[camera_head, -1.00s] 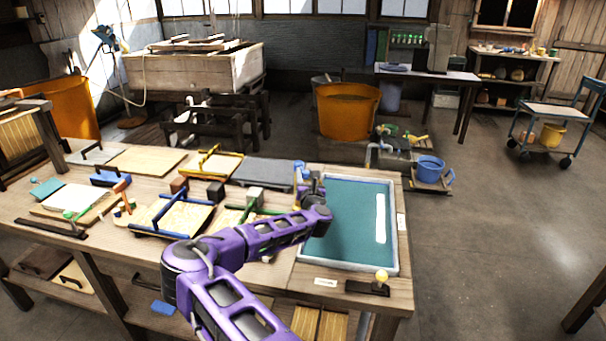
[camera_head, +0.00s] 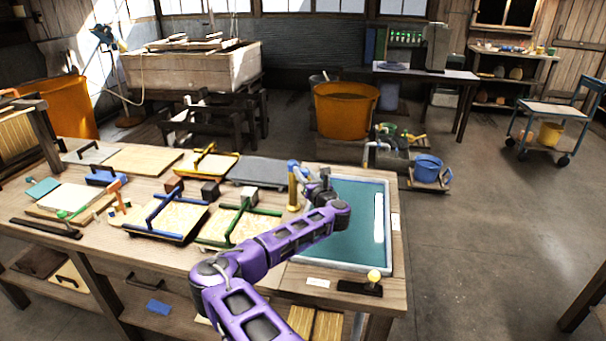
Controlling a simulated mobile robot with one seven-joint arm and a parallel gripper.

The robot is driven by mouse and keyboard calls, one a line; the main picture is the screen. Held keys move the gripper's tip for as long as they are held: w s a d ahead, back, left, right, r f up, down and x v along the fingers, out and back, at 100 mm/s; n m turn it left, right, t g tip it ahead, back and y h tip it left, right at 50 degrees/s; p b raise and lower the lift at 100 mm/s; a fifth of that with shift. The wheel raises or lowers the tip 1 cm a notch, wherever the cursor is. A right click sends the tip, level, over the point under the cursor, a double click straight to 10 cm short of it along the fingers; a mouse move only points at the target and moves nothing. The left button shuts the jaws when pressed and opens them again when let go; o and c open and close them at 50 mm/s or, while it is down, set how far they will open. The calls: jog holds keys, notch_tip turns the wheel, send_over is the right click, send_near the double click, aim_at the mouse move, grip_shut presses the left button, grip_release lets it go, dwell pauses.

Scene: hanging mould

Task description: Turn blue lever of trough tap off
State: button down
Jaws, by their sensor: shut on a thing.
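The trough tap (camera_head: 293,193) is an upright brass-coloured post at the left edge of the teal trough (camera_head: 357,262). Its blue lever (camera_head: 293,165) shows at the top of the post. My purple arm reaches up from the bottom of the view, and my gripper (camera_head: 304,172) is at the tap's top, just right of the post. It is shut on the blue lever. The fingertips are small and partly hidden, so the exact grip on the lever does not show clearly.
Left of the tap stand several framed moulds, including a blue-handled one (camera_head: 170,217) and a green-handled one (camera_head: 238,225). A dark slab (camera_head: 262,172) lies behind. A yellow-knobbed lever (camera_head: 372,282) sits at the trough's front edge.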

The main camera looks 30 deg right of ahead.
dwell(0.4)
jog(key=c, duration=0.5)
grip_release()
jog(key=s+a, duration=0.2)
jog(key=s, duration=1.5)
jog(key=shift+s+a, duration=0.1)
